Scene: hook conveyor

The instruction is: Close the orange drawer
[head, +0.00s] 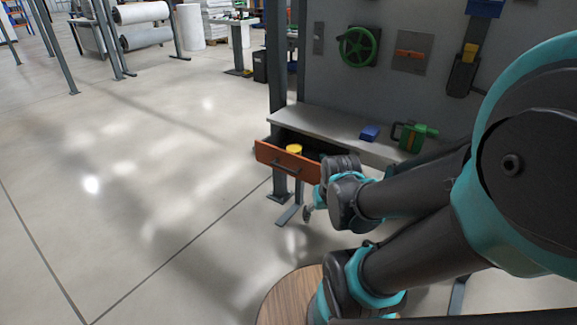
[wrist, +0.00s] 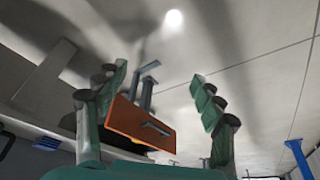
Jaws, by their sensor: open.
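The orange drawer (head: 280,158) is pulled out from under the grey workbench, with its dark inside showing. It has a dark bar handle on its front. A yellow round object (head: 294,149) sits inside it. In the wrist view the drawer's orange front (wrist: 130,122) and handle show between the fingers, further off. My gripper (wrist: 158,78) is open and empty, with its two green fingers spread apart. In the head view my gripper (head: 308,212) is mostly hidden by my arm, low and just right of the drawer front. I see no contact with the drawer.
On the bench top (head: 325,125) lie a blue block (head: 369,133) and a green tool-like object (head: 411,137). The panel behind carries a green wheel (head: 359,46) and an orange handle (head: 410,54). A round wooden surface (head: 290,298) is in front. Floor to the left is clear.

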